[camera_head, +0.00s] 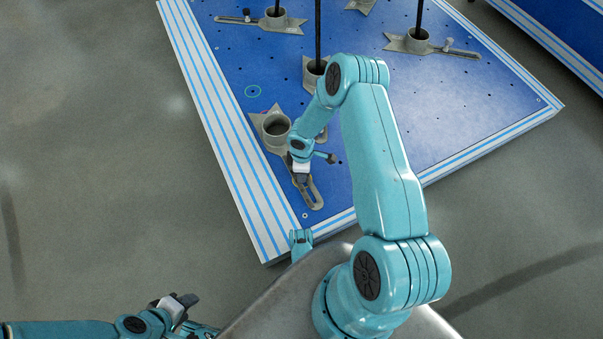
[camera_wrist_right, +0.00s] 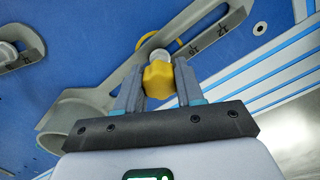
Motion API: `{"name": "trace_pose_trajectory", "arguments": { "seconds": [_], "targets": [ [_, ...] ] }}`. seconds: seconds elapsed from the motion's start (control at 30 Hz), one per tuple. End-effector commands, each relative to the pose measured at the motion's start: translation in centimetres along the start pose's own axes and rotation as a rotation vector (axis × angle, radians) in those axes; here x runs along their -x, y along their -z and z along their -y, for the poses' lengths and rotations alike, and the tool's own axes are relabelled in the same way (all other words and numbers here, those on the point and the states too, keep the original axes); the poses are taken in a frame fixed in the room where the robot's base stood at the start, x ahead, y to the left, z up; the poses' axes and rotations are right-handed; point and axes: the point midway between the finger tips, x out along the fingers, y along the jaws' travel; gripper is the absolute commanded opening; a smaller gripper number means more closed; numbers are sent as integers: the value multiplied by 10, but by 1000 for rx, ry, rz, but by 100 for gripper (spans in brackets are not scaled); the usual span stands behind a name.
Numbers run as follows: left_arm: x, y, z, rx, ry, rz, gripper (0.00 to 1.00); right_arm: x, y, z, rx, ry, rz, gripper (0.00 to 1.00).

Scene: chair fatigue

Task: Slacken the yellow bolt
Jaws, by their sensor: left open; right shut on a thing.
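The yellow bolt (camera_wrist_right: 158,80) shows in the right wrist view, its faceted yellow head between my right gripper's two grey fingers. My right gripper (camera_wrist_right: 159,72) is shut on it. The bolt sits at the slotted arm of a grey clamp bracket (camera_wrist_right: 193,42). In the head view my right gripper (camera_head: 301,178) is down at this bracket (camera_head: 277,127), near the platform's front left edge, and the bolt is hidden there. My left gripper (camera_head: 185,300) is open and empty at the lower left, over the floor and away from the platform.
The blue platform (camera_head: 390,120) has striped white edges and small holes. More grey brackets (camera_head: 277,18) stand farther back, some with dark upright rods (camera_head: 419,15). Another bracket bolt (camera_wrist_right: 8,52) shows at the wrist view's left. Grey floor (camera_head: 90,150) lies open to the left.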

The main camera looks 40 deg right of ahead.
Motion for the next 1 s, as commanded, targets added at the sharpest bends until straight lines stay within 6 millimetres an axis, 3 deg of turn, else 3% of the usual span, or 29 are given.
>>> {"name": "trace_pose_trajectory", "arguments": {
  "seconds": [0.3, 0.63, 0.83, 1.0],
  "targets": [
    [6, 0, -2, 0, 0, 0, 43, 1, 0, 0, 314, 0, 0, 6],
    [7, 0, -2, 0, 0, 0, 43, 0, 0, 0, 364, 0, 0, 6],
    [12, 1, -4, 0, 0, 0, 43, 1, 0, 0, 617, 1, 0, 6],
    [12, 1, -4, 0, 0, 0, 43, 0, 0, 0, 703, 0, 0, 6]
  ]
}}
